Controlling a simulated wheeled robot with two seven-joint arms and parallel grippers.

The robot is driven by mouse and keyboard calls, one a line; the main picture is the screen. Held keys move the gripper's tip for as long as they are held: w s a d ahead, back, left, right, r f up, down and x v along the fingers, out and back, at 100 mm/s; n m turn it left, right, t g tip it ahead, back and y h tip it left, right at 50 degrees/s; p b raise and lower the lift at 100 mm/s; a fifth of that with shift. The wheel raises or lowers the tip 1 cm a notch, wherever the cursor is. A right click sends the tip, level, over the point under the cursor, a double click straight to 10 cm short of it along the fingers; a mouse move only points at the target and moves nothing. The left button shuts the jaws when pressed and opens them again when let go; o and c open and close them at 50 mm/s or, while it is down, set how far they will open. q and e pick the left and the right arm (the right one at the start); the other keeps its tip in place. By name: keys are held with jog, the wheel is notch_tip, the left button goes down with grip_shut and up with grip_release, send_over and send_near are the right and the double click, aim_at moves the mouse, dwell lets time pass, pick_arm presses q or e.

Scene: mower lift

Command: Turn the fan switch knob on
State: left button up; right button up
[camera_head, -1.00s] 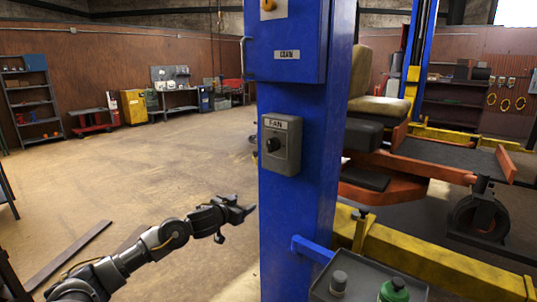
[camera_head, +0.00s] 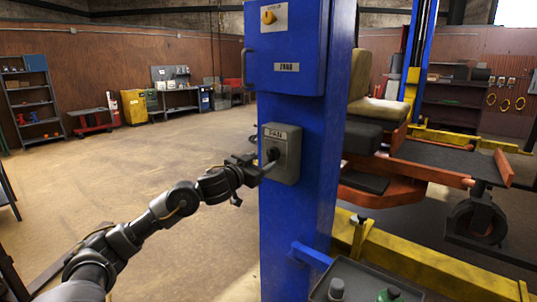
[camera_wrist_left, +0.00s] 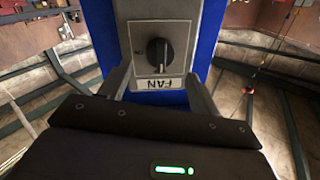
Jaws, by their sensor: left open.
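The grey fan switch box (camera_head: 287,165) with a "FAN" label is mounted on the blue post (camera_head: 307,215). Its black knob (camera_head: 273,154) is partly hidden by my gripper in the head view. In the left wrist view the black knob (camera_wrist_left: 160,51) shows whole, with its ridge and pale pointer line near vertical in the picture. My left gripper (camera_head: 267,167) is at the front of the box. In the left wrist view its two fingers (camera_wrist_left: 160,85) are spread apart on either side of the label, with nothing between them. Contact with the knob cannot be told. My right gripper is not in view.
A dark tray (camera_head: 365,277) with a green-capped bottle (camera_head: 388,294) juts out low at the right.

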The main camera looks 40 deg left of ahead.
aim_at(270, 156)
pick_arm(q)
jog(key=w, duration=0.1)
jog(key=w+p, duration=0.1)
jog(key=w, duration=0.3)
jog(key=shift+w+a, duration=0.1)
jog(key=shift+a, duration=0.15)
jog(key=c, duration=1)
